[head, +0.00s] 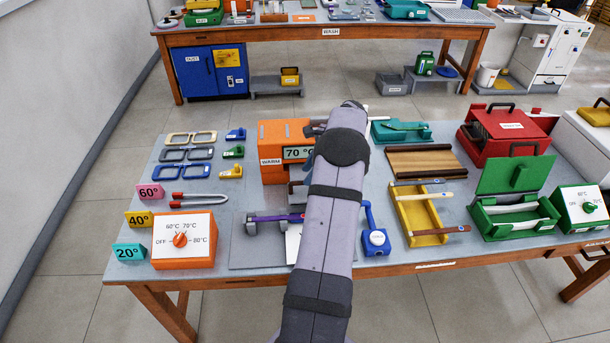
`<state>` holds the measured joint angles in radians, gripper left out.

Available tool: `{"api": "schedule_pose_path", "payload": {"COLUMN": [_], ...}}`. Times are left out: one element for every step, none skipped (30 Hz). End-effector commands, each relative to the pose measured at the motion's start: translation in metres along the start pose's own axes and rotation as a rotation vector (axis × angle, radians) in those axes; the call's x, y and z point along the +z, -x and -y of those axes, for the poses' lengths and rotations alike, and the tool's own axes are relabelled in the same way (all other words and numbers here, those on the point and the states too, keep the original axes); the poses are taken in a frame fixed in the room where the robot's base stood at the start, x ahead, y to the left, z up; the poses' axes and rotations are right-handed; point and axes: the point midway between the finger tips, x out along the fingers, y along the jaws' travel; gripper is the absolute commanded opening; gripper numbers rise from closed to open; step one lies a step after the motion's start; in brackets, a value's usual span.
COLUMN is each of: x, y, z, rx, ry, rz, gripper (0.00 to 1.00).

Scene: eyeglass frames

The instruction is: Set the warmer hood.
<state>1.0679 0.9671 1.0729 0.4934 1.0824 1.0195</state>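An orange-and-white control box (163,253) stands at the front left, marked OFF, 60 °C, 70 °C and 80 °C around a red knob. The knob's exact setting is too small to read. My gripper is hidden behind my own arm, which reaches over the table toward the warmer.
Left of the warmer lie several eyeglass frames (186,155), small coloured parts and 20°, 40° and 60° signs. A purple-handled tool (275,217) rests in front. A blue device (376,239), yellow tray (407,222), green box (489,221) and red case (508,135) fill the right.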

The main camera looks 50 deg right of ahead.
Motion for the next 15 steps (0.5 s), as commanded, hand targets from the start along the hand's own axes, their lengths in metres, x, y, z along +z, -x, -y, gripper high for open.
{"api": "schedule_pose_path", "payload": {"x": [0.002,0.002,0.002,0.002,0.001,0.001,0.001,0.001,0.001,0.001,0.001,0.001,0.001,0.001,0.000], "y": [-0.006,-0.009,-0.014,-0.018,-0.021,-0.024,-0.026,-0.029,-0.031,-0.032,-0.033,-0.034,-0.034,-0.035,-0.035], "z": [-0.001,-0.001,-0.001,-0.001,0.000,0.000,0.000,-0.001,0.000,0.000,0.000,0.000,0.000,0.000,0.000], "rx": [0.004,0.004,0.004,0.004,0.003,0.002,0.002,0.003,0.002,0.001,0.001,0.000,0.000,0.000,0.000], "ry": [0.000,0.000,0.000,0.000,0.001,0.001,0.001,0.001,0.001,0.001,0.001,0.001,0.001,0.001,0.001], "rz": [0.001,0.000,0.001,0.001,0.001,0.000,0.001,0.001,0.001,0.000,0.000,0.000,0.000,0.000,0.000], "gripper": [0.31,0.31,0.31,0.31,0.31,0.31,0.31,0.31,0.31,0.31,0.31,0.31,0.31,0.31,0.31]}}
